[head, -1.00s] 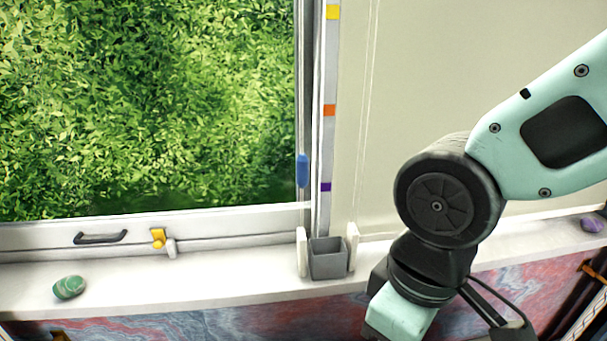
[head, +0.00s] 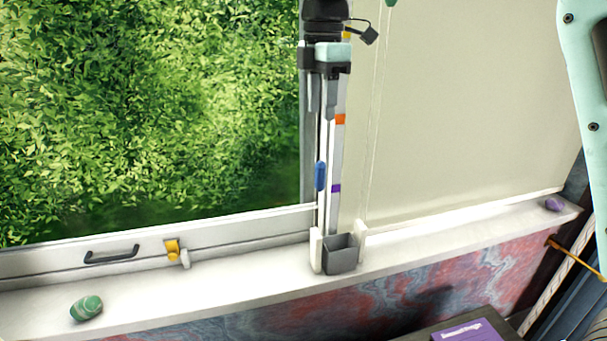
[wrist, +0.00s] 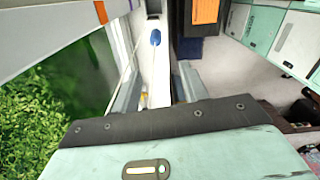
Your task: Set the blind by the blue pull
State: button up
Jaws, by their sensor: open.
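The blue pull (head: 320,176) hangs on a thin cord in front of the marked strip (head: 338,150), level with a little above the strip's purple mark. An orange mark (head: 340,119) is higher up. The blind (head: 465,110) shows as a cream panel on the right. My gripper (head: 322,105) points down above the blue pull, apart from it, open and empty. In the wrist view the blue pull (wrist: 155,37) shows beyond the fingers, its cord running back between them.
A grey cup (head: 341,256) sits between white brackets on the sill below. A green end (head: 391,2) shows on other cords to the right. The sill holds a green stone (head: 86,308) and a purple stone (head: 554,204). The window has a black handle (head: 111,255) and yellow latch (head: 172,248).

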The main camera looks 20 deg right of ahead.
jog(key=p, duration=0.4)
send_near(320, 190)
jog(key=f, duration=0.4)
jog(key=w+f, duration=0.1)
jog(key=f, duration=0.2)
jog(key=shift+d+f, duration=0.1)
jog(key=shift+d, duration=0.05)
